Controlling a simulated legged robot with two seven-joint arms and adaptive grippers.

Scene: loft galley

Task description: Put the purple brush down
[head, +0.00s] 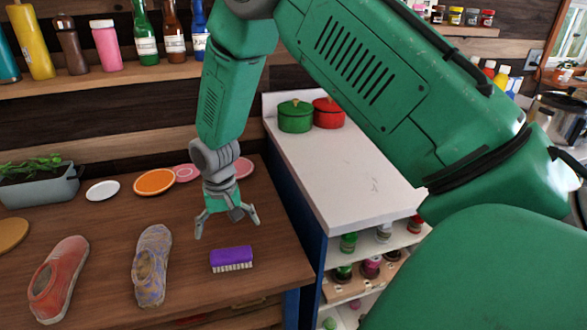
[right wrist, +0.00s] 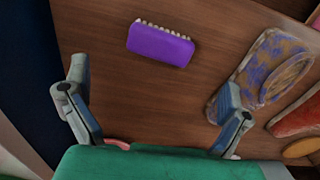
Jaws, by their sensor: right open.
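The purple brush (head: 231,259) lies on the wooden counter near its front right, with its pale bristles toward the front edge. It also shows in the right wrist view (right wrist: 160,44), lying flat on the wood beyond the fingertips. My right gripper (head: 227,222) is open and empty, above the counter and just behind the brush in the head view. In the right wrist view its two fingers (right wrist: 152,95) are spread wide, with a clear gap between them and the brush. My left gripper is in neither view.
A patterned shoe (head: 152,265) and a red shoe (head: 59,279) lie left of the brush. An orange plate (head: 154,182) and other small plates lie at the back. A white counter (head: 345,165) with green and red pots stands to the right. Bottles line the shelf above.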

